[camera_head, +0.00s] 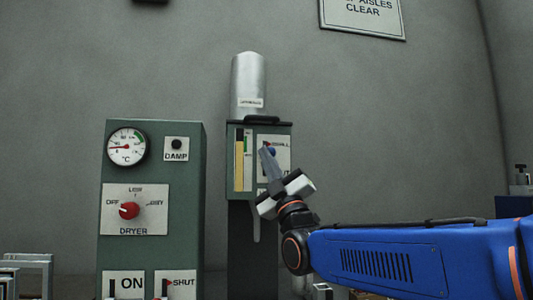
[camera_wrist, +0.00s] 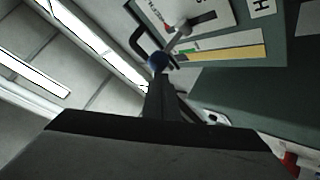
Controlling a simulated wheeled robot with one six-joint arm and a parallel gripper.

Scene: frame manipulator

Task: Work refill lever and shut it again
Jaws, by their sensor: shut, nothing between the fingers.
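In the head view, my fingers partly hide the knob and plate.
A yellow level strip (camera_head: 239,165) is left of the plate, and a silver cylinder (camera_head: 248,85) stands on top. The green dryer panel (camera_head: 154,250) with a red dial (camera_head: 129,210) stands to the left. Metal frames (camera_head: 35,262) are at the lower left.

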